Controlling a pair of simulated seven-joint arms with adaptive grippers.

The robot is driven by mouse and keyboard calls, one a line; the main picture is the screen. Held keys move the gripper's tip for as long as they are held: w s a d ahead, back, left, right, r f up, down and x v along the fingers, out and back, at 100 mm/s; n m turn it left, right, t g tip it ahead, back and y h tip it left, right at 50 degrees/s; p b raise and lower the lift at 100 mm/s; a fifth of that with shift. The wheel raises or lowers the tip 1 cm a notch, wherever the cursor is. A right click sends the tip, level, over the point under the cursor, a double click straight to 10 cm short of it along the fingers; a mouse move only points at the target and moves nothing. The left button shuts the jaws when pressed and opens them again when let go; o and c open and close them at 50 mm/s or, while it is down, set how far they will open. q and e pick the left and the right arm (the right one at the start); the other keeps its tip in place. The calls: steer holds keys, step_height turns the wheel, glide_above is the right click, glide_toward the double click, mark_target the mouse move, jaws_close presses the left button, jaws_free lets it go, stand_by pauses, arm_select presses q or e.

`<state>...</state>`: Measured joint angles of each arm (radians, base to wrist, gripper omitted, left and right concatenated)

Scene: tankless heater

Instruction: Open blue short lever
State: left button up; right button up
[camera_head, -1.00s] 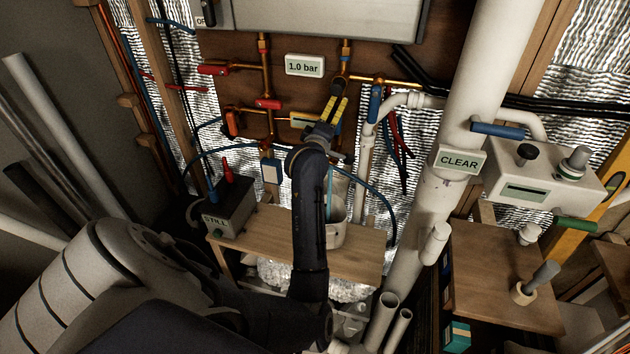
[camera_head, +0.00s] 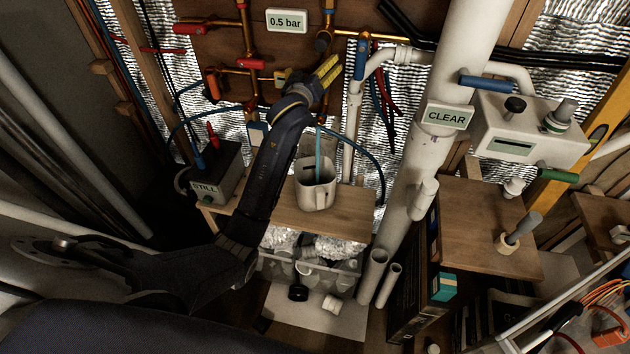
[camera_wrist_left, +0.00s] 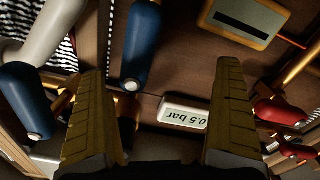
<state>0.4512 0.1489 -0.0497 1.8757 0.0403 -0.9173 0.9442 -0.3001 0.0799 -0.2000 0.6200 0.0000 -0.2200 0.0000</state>
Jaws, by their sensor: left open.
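My left gripper (camera_head: 331,68) is open and empty in front of the copper pipes, its yellow fingers pointing up and right. In the left wrist view, the panel appears upside down between the spread fingers (camera_wrist_left: 160,85). A blue lever (camera_wrist_left: 142,45) stands there beside the left finger, with brass pipe below it. The head view does not show this lever clearly behind the fingers. A second blue lever (camera_wrist_left: 25,100) lies farther left by a white pipe; in the head view it hangs upright (camera_head: 361,58) right of the gripper. I cannot tell contact.
A "0.5 bar" sign (camera_head: 287,21) is on the panel, with red levers (camera_head: 193,29) to its left. A jug (camera_head: 316,186) and a "STILL" box (camera_head: 213,172) stand below. A thick white pipe (camera_head: 432,150) and a white unit (camera_head: 535,130) are at right.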

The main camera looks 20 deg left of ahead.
arm_select(q)
steer(key=s+d+r+m, duration=0.1)
steer(key=s+d+m, duration=0.25)
steer(key=s, duration=1.35)
steer(key=w+d+f+m+g+h, duration=0.3)
steer(key=d+f+m+g, duration=0.15)
steer(key=d+f, duration=0.3)
steer(key=w+d+f+m+g+h, duration=0.4)
steer(key=d+f+m, duration=0.25)
steer(key=d, duration=0.25)
step_height(320, 180, down, 9)
steer(key=s+a+m+g+y, duration=0.1)
steer(key=m+g+y, duration=0.1)
steer(key=g, duration=0.2)
steer(key=s+a+f+g, duration=0.1)
steer(key=a, duration=0.2)
steer(key=s+a+f+g+y, duration=0.1)
steer(key=a+f+g, duration=0.1)
steer(key=a, duration=0.2)
steer(key=s+a+f+m+g+y, duration=0.1)
steer(key=a+f+g, duration=0.1)
steer(key=a, duration=0.1)
steer(key=shift+s+a, duration=0.15)
steer(key=shift+a, duration=0.25)
steer(key=shift+f, duration=0.9)
